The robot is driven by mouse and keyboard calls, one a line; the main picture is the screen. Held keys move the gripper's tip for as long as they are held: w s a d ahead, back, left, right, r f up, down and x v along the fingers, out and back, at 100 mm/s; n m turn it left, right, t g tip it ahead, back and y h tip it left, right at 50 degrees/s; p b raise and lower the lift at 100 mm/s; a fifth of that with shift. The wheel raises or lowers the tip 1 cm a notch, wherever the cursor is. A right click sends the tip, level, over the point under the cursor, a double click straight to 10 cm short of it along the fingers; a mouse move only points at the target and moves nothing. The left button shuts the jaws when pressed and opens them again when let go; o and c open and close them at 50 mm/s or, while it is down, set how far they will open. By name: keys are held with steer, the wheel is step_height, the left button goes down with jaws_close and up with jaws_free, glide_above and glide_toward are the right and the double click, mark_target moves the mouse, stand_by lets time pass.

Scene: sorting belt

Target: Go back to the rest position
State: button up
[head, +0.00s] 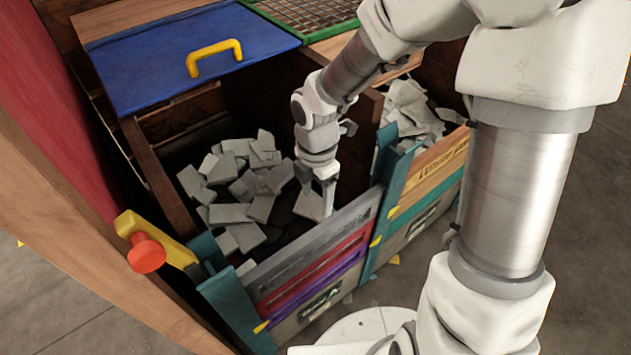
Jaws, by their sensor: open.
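My gripper (328,197) points down inside the near part of an open bin, close behind its striped front boards (318,259). The jaws are open. A grey slab (309,205) lies right beside the fingertips; I cannot tell whether they touch it. My arm comes in from the right and reaches over the bin. Several more grey slabs (236,212) lie in a loose heap to the left of the gripper. The bin floor under the fingers is dark and partly hidden.
A blue lid (160,58) with a yellow handle (214,56) covers the bin's back. A second bin with pale pieces (408,108) stands to the right. A red knob (146,254) on a yellow bracket sticks out at left. A green grid (305,12) lies at the back.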

steer(key=s+d+r+m+t+p, duration=0.2)
steer(key=s+d+r+m+p, duration=0.1)
steer(key=r+m, duration=0.5)
steer(key=s+d+r+m+t+p, duration=0.1)
steer(key=s+d+r+m+p, duration=0.3)
steer(key=r+m, duration=0.4)
steer(key=s+d+r+m+t+p, duration=0.2)
steer(key=r+m, duration=0.6)
steer(key=r, duration=0.9)
steer(key=s+d+p, duration=0.1)
steer(key=s+p, duration=0.1)
steer(key=s, duration=0.1)
steer(key=shift+s+d+r+m+t+p, duration=0.2)
steer(key=shift+d+m+t+p, duration=0.1)
steer(key=shift+d+m+p, duration=0.1)
steer(key=shift+f, duration=0.1)
steer(key=c, duration=0.3)
steer(key=shift+d, duration=0.1)
